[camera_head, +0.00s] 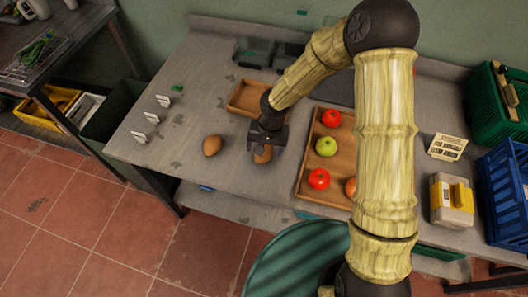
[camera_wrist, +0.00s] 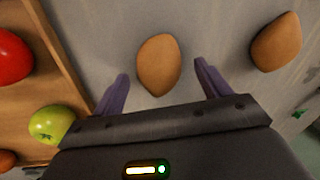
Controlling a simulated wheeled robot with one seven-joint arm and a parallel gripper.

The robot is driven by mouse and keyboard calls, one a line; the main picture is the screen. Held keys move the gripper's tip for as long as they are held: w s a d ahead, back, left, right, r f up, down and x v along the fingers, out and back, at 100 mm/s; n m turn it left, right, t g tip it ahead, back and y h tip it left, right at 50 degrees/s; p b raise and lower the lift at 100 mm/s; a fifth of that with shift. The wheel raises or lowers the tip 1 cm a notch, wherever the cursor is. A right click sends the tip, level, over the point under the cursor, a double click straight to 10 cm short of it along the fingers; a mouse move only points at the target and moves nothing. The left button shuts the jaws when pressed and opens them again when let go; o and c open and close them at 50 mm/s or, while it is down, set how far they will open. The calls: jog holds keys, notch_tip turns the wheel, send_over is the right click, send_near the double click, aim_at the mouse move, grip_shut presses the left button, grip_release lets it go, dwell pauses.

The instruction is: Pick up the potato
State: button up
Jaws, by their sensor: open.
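A brown potato (camera_head: 263,155) lies on the grey table under my gripper (camera_head: 266,143), which partly covers it in the head view. In the wrist view the potato (camera_wrist: 158,64) lies between the two purple fingers of my gripper (camera_wrist: 161,70), with a gap on each side. My gripper is open and holds nothing. How far the fingertips are above the table is hard to tell. A second brown, potato-like item (camera_head: 212,145) lies to the left in the head view. It shows at the upper right of the wrist view (camera_wrist: 276,42).
A wooden tray (camera_head: 300,190) with red tomatoes (camera_head: 331,118) and a green apple (camera_head: 326,146) stands right of my gripper. A smaller wooden tray (camera_head: 240,108) is behind it. White card holders (camera_head: 139,137) stand on the left. A yellow-topped box (camera_head: 452,198) stands at right.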

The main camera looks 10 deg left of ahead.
notch_tip(320, 180, down, 3)
jog(key=shift+a+r, duration=0.15)
jog(key=shift+c, duration=0.3)
jog(key=c, duration=1.1)
